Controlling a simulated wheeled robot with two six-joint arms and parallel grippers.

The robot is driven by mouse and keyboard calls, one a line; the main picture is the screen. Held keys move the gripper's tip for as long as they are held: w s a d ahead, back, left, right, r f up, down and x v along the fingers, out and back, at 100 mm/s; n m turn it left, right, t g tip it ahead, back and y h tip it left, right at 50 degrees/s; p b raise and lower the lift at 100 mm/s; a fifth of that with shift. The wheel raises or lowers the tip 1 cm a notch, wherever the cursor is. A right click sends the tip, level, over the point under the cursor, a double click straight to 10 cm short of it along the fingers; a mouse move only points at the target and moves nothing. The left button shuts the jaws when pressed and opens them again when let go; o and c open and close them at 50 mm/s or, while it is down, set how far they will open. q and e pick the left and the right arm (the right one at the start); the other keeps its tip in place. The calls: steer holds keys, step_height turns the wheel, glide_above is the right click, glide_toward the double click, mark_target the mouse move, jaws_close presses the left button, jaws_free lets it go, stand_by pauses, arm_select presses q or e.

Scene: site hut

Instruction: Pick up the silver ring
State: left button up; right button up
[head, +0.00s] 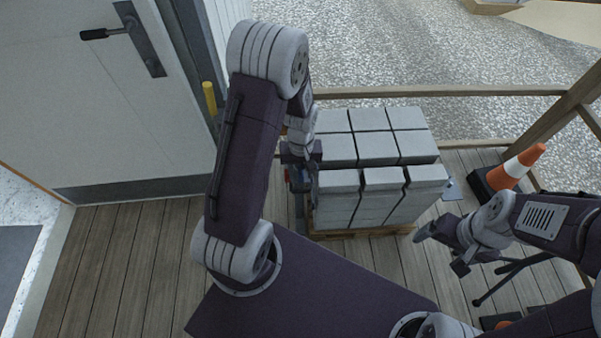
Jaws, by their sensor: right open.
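I cannot make out a silver ring anywhere in the head view. My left gripper (303,168) hangs at the left edge of the stacked grey blocks. It is seen from above and behind its own arm, so its fingers are mostly hidden and I cannot tell whether it is open or shut. My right gripper (437,251) is open, low at the right, in front of the right front corner of the block stack. I see nothing between its fingers.
Grey paving blocks (385,147) are stacked on a wooden pallet (365,233). An orange and white cone (520,165) stands to their right by a wooden railing (480,90). A closed white door (100,105) is at the left. Plank floor (130,260) is clear before it.

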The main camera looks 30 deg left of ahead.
arm_select(q)
steer(key=shift+f, duration=0.35)
steer(key=shift+r, duration=0.1)
jaws_close()
steer(key=shift+r, duration=0.1)
